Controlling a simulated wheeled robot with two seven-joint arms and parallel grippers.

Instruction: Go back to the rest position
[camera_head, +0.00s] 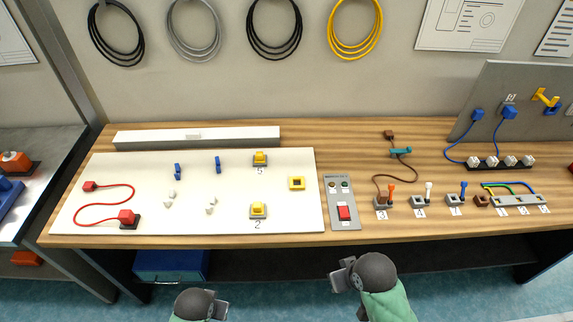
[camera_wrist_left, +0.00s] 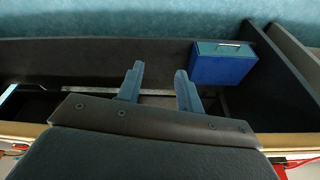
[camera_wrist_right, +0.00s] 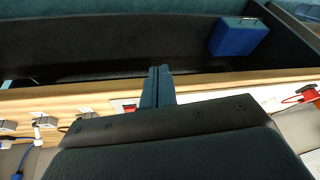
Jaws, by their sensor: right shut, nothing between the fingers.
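My left gripper (camera_wrist_left: 158,88) is open in the left wrist view. Its two fingers stand well apart with nothing between them, in front of the dark shelf under the table. My right gripper (camera_wrist_right: 160,86) is shut and empty in the right wrist view, its fingers together near the table's front edge. In the head view, both arms show only partly at the bottom, in front of the wooden table (camera_head: 345,233). The left one is low at the left of centre, cut by the picture's edge. The right one is below the switch panel (camera_head: 342,214). Neither touches anything that I can see.
A white board (camera_head: 110,175) with yellow, blue and red parts covers the table's left side. Numbered blocks, coloured plugs and cables line the right side. A grey upright panel (camera_head: 500,85) stands at far right. A blue box (camera_head: 170,266) sits on the shelf below.

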